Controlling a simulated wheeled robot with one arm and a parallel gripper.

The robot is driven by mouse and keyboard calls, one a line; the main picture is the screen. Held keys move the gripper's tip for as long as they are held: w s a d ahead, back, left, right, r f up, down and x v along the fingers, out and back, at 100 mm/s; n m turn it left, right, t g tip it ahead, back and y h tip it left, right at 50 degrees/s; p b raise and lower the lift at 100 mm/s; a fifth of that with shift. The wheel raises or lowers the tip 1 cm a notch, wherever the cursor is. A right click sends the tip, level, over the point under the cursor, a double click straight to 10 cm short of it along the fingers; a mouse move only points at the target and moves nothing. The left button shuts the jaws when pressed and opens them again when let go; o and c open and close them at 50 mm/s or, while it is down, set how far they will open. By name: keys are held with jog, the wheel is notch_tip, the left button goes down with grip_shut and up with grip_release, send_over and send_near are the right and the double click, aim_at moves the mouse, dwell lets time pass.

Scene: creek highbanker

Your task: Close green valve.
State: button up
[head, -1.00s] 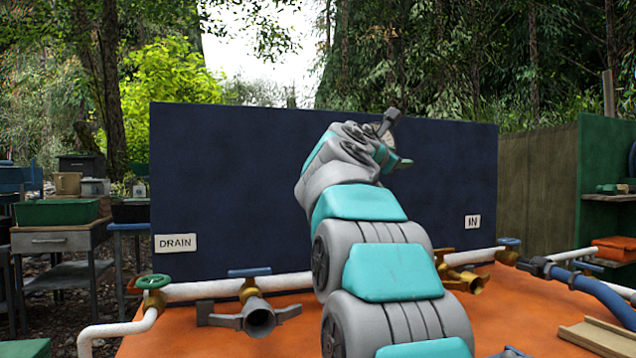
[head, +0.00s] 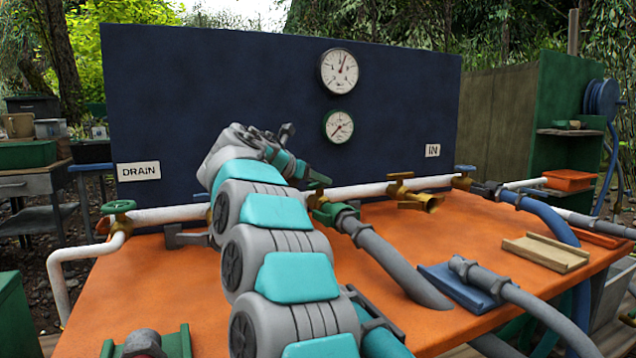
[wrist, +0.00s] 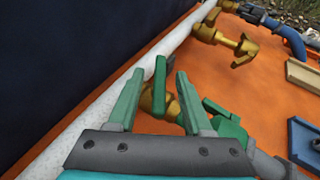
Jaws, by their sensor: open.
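A brass valve (head: 317,200) with a green lever handle (head: 319,181) sits on the white pipe, and a green coupling (head: 342,213) with a grey hose joins it. In the wrist view the green lever handle (wrist: 160,84) shows between my open fingers, above the brass body (wrist: 158,104). My gripper (head: 304,171) is over this valve; I cannot tell whether either finger touches the handle. My gripper (wrist: 160,74) is empty. A second green valve, a round handwheel (head: 118,207), is on the pipe at the far left, below the DRAIN sign.
A brass valve (head: 412,197) stands right of the green-handled one. A blue-handled valve (head: 465,169) is near the IN sign (head: 433,150). Two gauges (head: 339,72) hang on the dark blue panel (head: 200,90). A blue tray (head: 455,287) and tan tray (head: 545,252) lie on the orange table (head: 180,290).

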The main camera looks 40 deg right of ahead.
jog(key=shift+w+d+f, duration=0.2)
jog(key=shift+d+f, duration=0.05)
jog(key=shift+d, duration=0.4)
jog(key=shift+c, duration=0.2)
grip_shut()
